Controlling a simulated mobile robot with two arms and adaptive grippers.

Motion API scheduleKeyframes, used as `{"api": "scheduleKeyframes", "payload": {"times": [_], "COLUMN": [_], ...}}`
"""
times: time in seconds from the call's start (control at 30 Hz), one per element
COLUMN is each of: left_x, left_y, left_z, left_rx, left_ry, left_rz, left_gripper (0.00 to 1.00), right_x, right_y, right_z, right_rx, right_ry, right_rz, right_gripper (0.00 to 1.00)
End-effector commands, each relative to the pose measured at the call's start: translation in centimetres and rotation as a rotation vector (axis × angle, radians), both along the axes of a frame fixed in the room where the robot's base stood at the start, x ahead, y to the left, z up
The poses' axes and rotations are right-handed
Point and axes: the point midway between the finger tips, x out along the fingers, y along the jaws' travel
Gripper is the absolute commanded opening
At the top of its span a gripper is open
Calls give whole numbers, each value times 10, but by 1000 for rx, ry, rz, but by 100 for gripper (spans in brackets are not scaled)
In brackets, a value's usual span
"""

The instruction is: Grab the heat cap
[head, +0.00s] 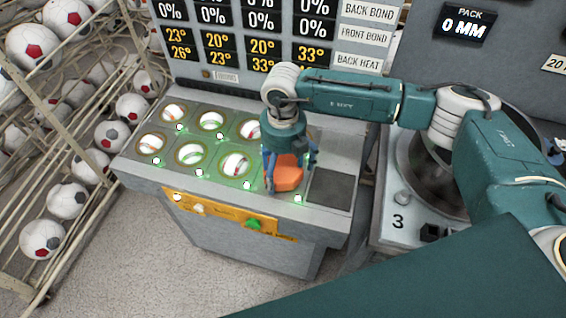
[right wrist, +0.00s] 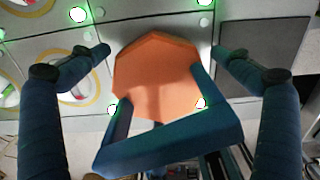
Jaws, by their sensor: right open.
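The orange, many-sided heat cap (head: 288,172) sits at the front right of the grey press bench, over one of its stations. It also shows in the right wrist view (right wrist: 155,75). My right gripper (head: 291,158) is directly above the cap, pointing down. In the right wrist view my right gripper (right wrist: 162,50) is open, with a dark blue finger on each side of the cap and gaps at the tips. A dark blue bar with two prongs crosses the cap's near edge there. My left gripper is not in view.
The bench (head: 140,165) has several lit round wells holding balls, left of the cap. A dark square plate (head: 330,190) lies to its right. A display board (head: 250,40) stands behind. A ball rack (head: 75,130) is at left, and a round machine (head: 435,160) at right.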

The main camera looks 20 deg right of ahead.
Motion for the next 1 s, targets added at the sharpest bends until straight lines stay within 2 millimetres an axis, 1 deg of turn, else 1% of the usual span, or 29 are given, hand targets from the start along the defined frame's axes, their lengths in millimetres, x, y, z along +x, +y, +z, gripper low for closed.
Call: {"api": "scheduleKeyframes", "payload": {"times": [0.17,0.2,0.27,0.3,0.37,0.4,0.47,0.53,0.6,0.87,1.0], "left_x": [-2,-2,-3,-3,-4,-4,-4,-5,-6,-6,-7], "left_y": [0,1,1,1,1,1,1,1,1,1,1], "left_z": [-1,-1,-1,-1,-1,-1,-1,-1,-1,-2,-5], "left_rx": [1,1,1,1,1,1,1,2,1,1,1], "left_ry": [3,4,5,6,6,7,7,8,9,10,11], "left_rz": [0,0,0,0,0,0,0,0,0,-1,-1], "left_gripper": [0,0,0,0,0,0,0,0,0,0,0], "right_x": [0,0,0,0,0,0,0,0,1,0,1], "right_y": [0,0,0,0,0,0,0,0,0,-1,0], "right_z": [-1,-1,-1,-1,-1,-1,-1,-1,0,1,10], "right_rx": [1,1,1,0,0,0,0,-1,0,-2,-1], "right_ry": [-1,-1,-1,-1,-1,-1,0,0,-2,-1,-3], "right_rz": [1,1,1,1,1,0,0,0,0,0,0], "right_gripper": [100,96,84,76,64,56,44,30,28,28,28]}}
